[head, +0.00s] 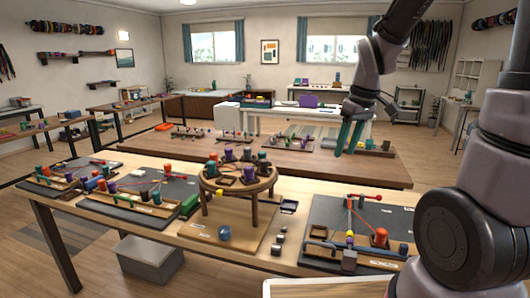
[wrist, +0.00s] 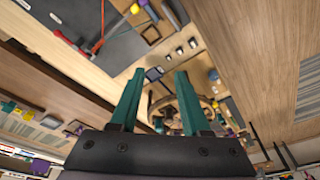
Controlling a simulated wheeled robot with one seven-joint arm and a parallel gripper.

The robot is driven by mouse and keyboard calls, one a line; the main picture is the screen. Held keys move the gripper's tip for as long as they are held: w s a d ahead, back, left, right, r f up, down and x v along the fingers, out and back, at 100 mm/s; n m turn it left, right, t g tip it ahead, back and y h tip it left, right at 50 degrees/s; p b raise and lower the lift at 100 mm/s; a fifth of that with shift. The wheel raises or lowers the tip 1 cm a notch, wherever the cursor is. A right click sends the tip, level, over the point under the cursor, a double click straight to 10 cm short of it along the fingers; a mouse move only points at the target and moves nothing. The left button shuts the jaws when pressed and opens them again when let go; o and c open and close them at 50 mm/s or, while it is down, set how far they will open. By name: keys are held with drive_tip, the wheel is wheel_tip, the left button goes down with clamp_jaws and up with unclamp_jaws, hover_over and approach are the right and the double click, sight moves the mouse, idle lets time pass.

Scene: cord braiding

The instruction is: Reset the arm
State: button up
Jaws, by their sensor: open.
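My gripper (head: 350,137) is raised above the tables at the right of the head view, with its two teal fingers pointing down. In the wrist view the fingers of my gripper (wrist: 156,82) stand apart with nothing between them. Below and beyond the fingers, the round wooden braiding stand (wrist: 160,104) is partly hidden by them. In the head view this round stand (head: 209,187) carries several coloured bobbins and stands on the near table, to the left of my gripper. My gripper touches nothing that I can see.
The near table (head: 290,262) holds dark mats with cords and bobbins: one mat (head: 330,215) at right, others at left. Small weights (head: 276,249) and a blue ball (head: 224,233) lie near the stand. A second wooden table (head: 340,171) stands behind. The air around my gripper is clear.

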drive_tip(key=s+d+r+m+t, duration=0.3)
drive_tip(key=s+r+m+t, duration=0.2)
drive_tip(key=s+r+m, duration=0.5)
wheel_tip(320, 180, up, 4)
drive_tip(key=shift+s+r+y, duration=0.2)
drive_tip(key=shift+s+y, duration=0.1)
drive_tip(key=shift+s, duration=0.2)
idle(0.6)
